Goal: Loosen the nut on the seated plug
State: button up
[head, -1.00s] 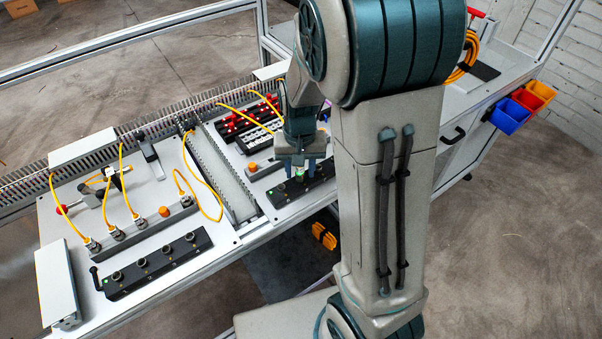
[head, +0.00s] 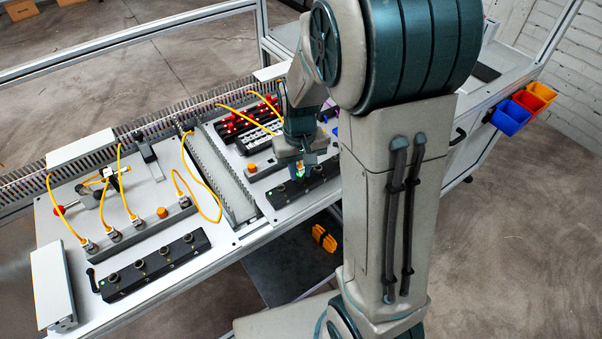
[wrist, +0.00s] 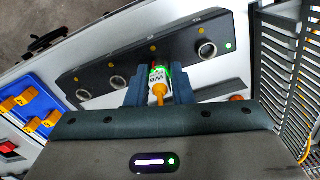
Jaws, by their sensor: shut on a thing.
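My gripper (wrist: 160,88) is shut, its two blue fingers on either side of a small upright piece. This piece shows a white and green printed face and a yellow-orange end, and I take it for the plug (wrist: 159,90). It stands over the black socket bar (wrist: 182,45), between open round sockets. The fingers hide its base and the nut, so I cannot tell how it sits.
The left panel carries a grey block with yellow-cabled plugs (head: 114,235) and another black socket bar (head: 155,264). Red and black terminals (head: 237,127) lie behind my gripper. A slotted cable duct (wrist: 287,85) runs along the right of the wrist view. Blue and orange bins hang at the right.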

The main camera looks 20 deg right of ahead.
jog(key=n+b, duration=0.1)
jog(key=n, duration=0.3)
jog(key=shift+f+n, duration=0.15)
jog(key=shift+n, duration=0.25)
jog(key=n, duration=0.4)
jog(key=shift+n, duration=0.3)
jog(key=o, duration=0.7)
jog(key=shift+o, duration=0.2)
jog(key=shift+r, duration=0.2)
notch_tip(320, 180, up, 7)
jog(key=p, duration=0.5)
jog(key=shift+f, duration=0.1)
jog(key=shift+c, duration=0.2)
